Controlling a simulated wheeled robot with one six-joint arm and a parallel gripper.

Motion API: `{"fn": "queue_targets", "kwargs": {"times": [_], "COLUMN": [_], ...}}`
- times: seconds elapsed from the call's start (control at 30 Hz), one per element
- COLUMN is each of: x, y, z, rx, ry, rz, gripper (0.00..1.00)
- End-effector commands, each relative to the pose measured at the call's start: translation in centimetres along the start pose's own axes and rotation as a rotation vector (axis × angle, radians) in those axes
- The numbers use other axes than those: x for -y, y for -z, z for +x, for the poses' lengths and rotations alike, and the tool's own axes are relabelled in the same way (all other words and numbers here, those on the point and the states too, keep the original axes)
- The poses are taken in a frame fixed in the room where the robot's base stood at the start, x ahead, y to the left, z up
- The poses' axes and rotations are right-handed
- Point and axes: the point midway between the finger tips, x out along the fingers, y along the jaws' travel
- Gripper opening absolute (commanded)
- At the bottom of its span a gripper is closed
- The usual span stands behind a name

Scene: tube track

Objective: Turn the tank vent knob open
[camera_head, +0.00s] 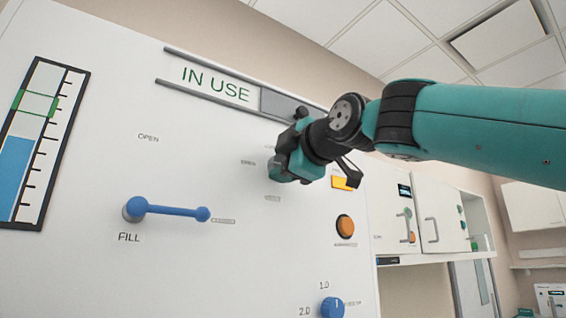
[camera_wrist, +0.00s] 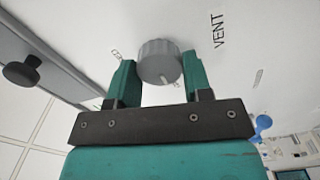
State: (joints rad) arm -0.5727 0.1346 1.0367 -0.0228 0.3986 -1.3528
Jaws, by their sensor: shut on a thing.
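The tank vent knob (camera_wrist: 159,62) is a grey ridged round knob beside the word VENT in the wrist view. A light pointer mark shows near its lower edge. My gripper (camera_wrist: 160,75) has one teal finger on each side of the knob and is shut on it. In the head view my gripper (camera_head: 285,168) is against the white panel (camera_head: 90,130), below the IN USE sign, and it hides the knob. Which way the knob points against its labels is hard to tell.
A blue FILL lever (camera_head: 170,210) lies to the left and points right. An orange button (camera_head: 345,227) and a blue dial (camera_head: 332,307) are at lower right. A level gauge (camera_head: 40,145) is at far left. The IN USE sign (camera_head: 215,84) has a dark slider knob (camera_wrist: 21,74).

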Motion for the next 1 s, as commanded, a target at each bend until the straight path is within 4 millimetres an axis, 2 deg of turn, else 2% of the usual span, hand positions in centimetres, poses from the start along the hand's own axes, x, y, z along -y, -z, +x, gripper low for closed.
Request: {"fn": "queue_targets", "kwargs": {"times": [0.17,0.2,0.3,0.67,0.77,1.0], "x": [0.1,0.1,0.1,0.1,0.3,0.5], "y": [0.1,0.1,0.1,0.0,-0.1,-0.1], "z": [0.0,0.0,0.0,-0.6,-2.0,-7.9], "rx": [-0.003,-0.003,-0.003,-0.001,-0.001,-0.001], "ry": [0.002,0.003,0.002,0.0,-0.001,-0.004], "rz": [-0.003,-0.003,-0.002,0.0,0.0,0.0], "gripper": [0.22,0.5,0.71,0.71,0.71,0.71]}}
